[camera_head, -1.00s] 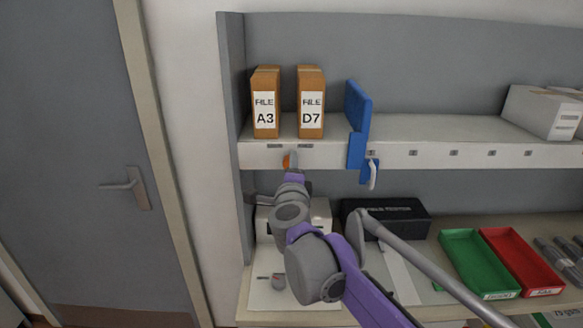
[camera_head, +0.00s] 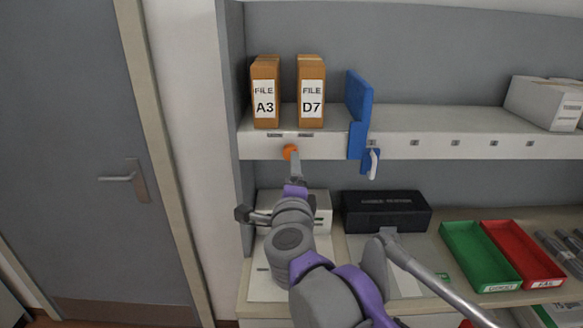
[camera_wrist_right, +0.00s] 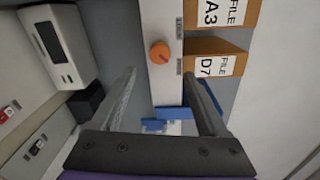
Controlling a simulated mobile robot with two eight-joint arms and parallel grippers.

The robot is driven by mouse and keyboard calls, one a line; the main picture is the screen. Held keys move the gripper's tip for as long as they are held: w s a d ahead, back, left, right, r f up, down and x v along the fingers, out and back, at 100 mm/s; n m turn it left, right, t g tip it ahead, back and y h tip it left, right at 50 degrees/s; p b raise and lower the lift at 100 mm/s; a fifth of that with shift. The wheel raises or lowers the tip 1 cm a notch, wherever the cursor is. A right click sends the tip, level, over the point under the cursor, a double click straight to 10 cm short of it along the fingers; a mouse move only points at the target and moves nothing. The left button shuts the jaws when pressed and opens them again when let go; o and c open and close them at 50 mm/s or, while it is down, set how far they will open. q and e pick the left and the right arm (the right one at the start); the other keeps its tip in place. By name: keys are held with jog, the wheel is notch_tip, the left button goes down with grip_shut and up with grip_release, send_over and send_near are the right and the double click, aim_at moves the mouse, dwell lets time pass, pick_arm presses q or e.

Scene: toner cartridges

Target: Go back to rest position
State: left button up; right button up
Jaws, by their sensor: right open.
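My right arm reaches up from the lower right of the head view. Its gripper (camera_head: 296,170) is just below and in front of the shelf's front edge, close to an orange knob (camera_head: 290,152) on that edge. In the right wrist view my right gripper (camera_wrist_right: 163,75) has its two fingers wide apart with nothing gripped. The orange knob (camera_wrist_right: 160,52) appears beyond and between the fingertips; I see no contact. My left gripper is not in view.
Files A3 (camera_head: 265,92) and D7 (camera_head: 311,92) stand on the shelf (camera_head: 430,142), beside a blue divider (camera_head: 358,110). Below are a white device (camera_head: 322,208), a black box (camera_head: 386,212), a green tray (camera_head: 447,232) and a red tray (camera_head: 488,232). A door (camera_head: 70,150) is at left.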

jog(key=shift+s, duration=1)
jog(key=s+d+f+n+g, duration=0.4)
jog(key=s+f, duration=0.4)
jog(key=f, duration=0.3)
jog(key=s+d+f+n+g, duration=0.4)
jog(key=s+d+f+n, duration=0.3)
jog(key=f, duration=0.5)
jog(key=s+d+f+n+g, duration=0.4)
jog(key=s+d+f+n, duration=0.2)
jog(key=s+f+n, duration=0.3)
notch_tip(320, 180, down, 2)
jog(key=shift+s+d+f, duration=0.2)
jog(key=shift+s, duration=0.95)
